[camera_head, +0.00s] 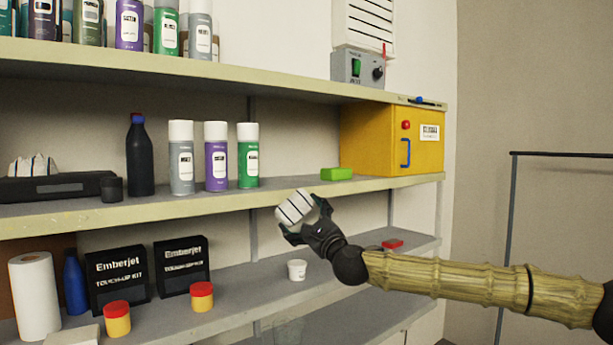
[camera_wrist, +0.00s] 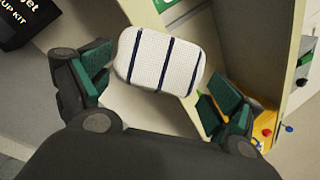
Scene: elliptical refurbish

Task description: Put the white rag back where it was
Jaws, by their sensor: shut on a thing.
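The white rag (camera_head: 295,208) has thin dark stripes and is a small folded bundle. My gripper (camera_head: 308,221) is shut on it and holds it tilted in front of the middle shelf's edge. In the wrist view the rag (camera_wrist: 160,61) sits between the two green-padded fingers of my gripper (camera_wrist: 156,75). On the middle shelf (camera_head: 290,196), at the far left, a black tray (camera_head: 60,188) holds more white, dark-striped cloth (camera_head: 33,166).
The middle shelf also bears a black bottle (camera_head: 140,158), several spray cans (camera_head: 216,157), a green block (camera_head: 336,174) and a yellow cabinet (camera_head: 385,142). The lower shelf holds a white cup (camera_head: 297,269), black boxes (camera_head: 118,277) and red-lidded jars (camera_head: 202,297). Shelf room shows between cans and green block.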

